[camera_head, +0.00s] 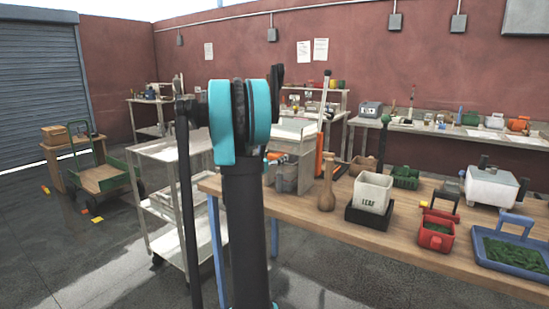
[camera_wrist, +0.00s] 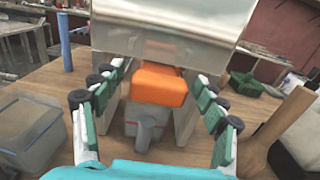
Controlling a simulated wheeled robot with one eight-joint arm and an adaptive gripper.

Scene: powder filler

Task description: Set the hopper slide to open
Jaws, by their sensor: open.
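The powder filler (camera_head: 291,148) stands on the wooden table, partly hidden behind my arm in the head view. In the wrist view its pale metal hopper body (camera_wrist: 165,38) fills the top middle. An orange block (camera_wrist: 158,85), which looks like the hopper slide, sits under it with a grey part (camera_wrist: 147,120) below. My gripper (camera_wrist: 158,76) is open, with one green-padded finger to each side of the orange block and visible gaps between. I cannot tell the slide's position from these frames. My gripper is not clearly visible in the head view.
A clear container (camera_wrist: 30,130) stands left of the gripper, and a blue post (camera_wrist: 65,42) rises behind it. A wooden bottle-shaped object (camera_head: 326,190) stands close on the right. Beyond it are the LEAF bin (camera_head: 372,191), a red bin (camera_head: 436,235) and a blue tray (camera_head: 490,262).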

